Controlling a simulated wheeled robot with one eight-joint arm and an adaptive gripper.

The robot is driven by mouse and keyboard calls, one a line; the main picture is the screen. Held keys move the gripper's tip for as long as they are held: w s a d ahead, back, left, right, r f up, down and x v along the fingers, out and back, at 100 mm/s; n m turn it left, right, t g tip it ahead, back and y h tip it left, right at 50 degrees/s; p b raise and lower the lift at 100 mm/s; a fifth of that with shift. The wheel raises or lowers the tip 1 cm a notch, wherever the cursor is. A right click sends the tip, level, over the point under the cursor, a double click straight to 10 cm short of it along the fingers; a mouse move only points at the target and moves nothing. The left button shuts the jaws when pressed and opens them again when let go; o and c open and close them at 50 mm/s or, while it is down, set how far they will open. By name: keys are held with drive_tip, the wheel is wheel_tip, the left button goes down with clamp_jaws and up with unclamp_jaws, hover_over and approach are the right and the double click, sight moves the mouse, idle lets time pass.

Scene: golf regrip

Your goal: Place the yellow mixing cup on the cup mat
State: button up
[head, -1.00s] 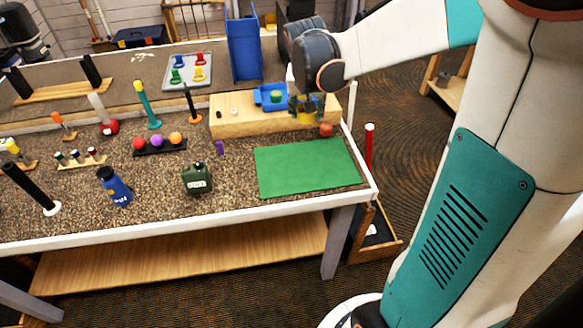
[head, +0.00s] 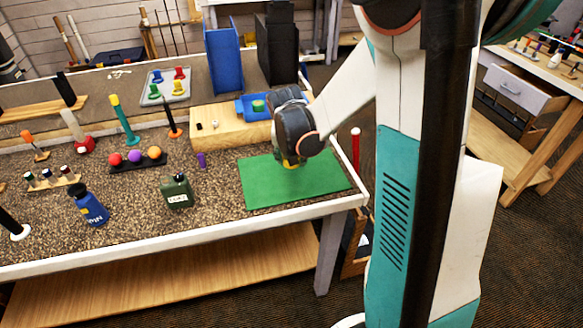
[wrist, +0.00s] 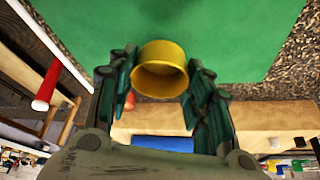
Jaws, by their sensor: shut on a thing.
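The yellow mixing cup (wrist: 160,70) is between the two dark fingers of my gripper (wrist: 160,82) in the wrist view, with its round opening toward the camera. The gripper is shut on it. In the head view only a small yellow part of the cup (head: 291,164) shows below my gripper (head: 292,157); my wrist hides the rest. The cup is over the green mat (head: 255,189), near its back middle. The mat also fills much of the wrist view (wrist: 235,40). Whether the cup touches the mat I cannot tell.
A wooden block (head: 220,138) with a blue tray (head: 248,108) stands behind the mat. A dark green canteen (head: 177,192) and a purple peg (head: 201,160) stand to its left. A red post (head: 356,150) rises at the right edge. The mat's front and left are clear.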

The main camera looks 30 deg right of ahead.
drive_tip(key=shift+f+b, duration=0.75)
drive_tip(key=shift+f, duration=1.3)
drive_tip(key=shift+f, duration=0.1)
drive_tip(key=o, duration=0.9)
drive_tip(key=shift+o, duration=0.2)
